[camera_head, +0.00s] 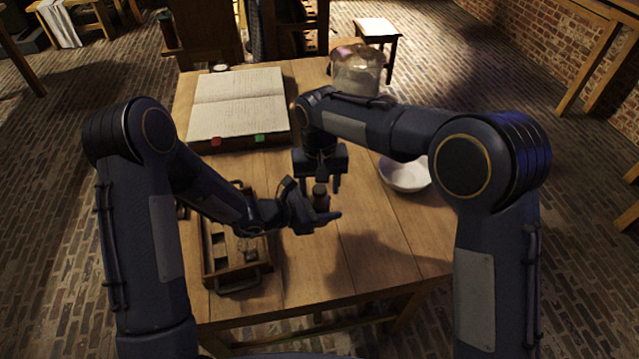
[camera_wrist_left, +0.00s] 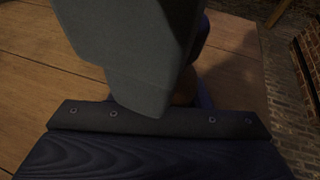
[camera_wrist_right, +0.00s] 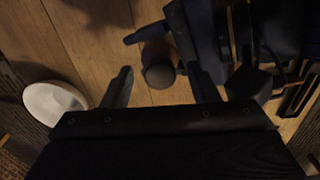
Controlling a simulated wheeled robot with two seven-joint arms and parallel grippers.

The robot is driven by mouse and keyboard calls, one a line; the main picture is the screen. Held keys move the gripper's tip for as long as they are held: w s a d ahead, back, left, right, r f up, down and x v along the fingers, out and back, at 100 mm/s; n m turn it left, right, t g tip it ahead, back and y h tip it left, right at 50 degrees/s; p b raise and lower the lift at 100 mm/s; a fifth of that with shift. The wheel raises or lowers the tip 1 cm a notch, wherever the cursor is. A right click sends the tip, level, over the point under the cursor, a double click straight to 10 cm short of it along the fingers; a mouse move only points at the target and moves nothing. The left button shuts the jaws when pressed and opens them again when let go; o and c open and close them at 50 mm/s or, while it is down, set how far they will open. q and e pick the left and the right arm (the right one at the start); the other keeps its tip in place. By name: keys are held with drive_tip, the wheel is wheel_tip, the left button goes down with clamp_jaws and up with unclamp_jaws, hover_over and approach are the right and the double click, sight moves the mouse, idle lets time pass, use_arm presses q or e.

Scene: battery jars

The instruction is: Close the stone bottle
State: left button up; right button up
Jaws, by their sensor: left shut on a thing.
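A small dark brown stone bottle (camera_head: 320,194) stands upright over the middle of the table. My left gripper (camera_head: 316,218) is shut on it, low down from the left. In the left wrist view a grey finger covers most of the bottle, and only a brown bit shows (camera_wrist_left: 186,92). My right gripper (camera_head: 322,184) points down just above the bottle, with its fingers spread. In the right wrist view the bottle's round dark top (camera_wrist_right: 158,73) lies between and beyond the open fingertips (camera_wrist_right: 161,82). I cannot tell whether a stopper sits in its mouth.
A wooden tray (camera_head: 233,285) with handles and small items is at the left front of the table. An open book (camera_head: 238,103) lies at the back left. A white bowl (camera_head: 405,175) is to the right, and a glass jar (camera_head: 357,70) stands at the back.

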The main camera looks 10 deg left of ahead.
drive_tip(key=shift+r, duration=0.15)
wheel_tip(320, 180, up, 12)
idle(0.5)
idle(0.5)
drive_tip(key=s+d+r+m+t+y, duration=0.15)
drive_tip(key=s+d, duration=0.35)
drive_tip(key=d, duration=0.5)
drive_tip(key=s+d+r+m+t+y, duration=0.15)
drive_tip(key=s+d, duration=0.35)
drive_tip(key=d, duration=0.6)
drive_tip(key=s+d+f+t, duration=0.1)
drive_tip(key=s+d+f, duration=0.1)
drive_tip(key=s, duration=0.6)
drive_tip(key=s+d+f+m+t, duration=0.1)
drive_tip(key=s+d+f, duration=0.2)
drive_tip(key=s+f, duration=0.2)
drive_tip(key=s, duration=0.3)
drive_tip(key=shift+s+d+f+m+t+y, duration=0.15)
drive_tip(key=shift+d+m+t+y, duration=0.15)
drive_tip(key=shift+y, duration=0.1)
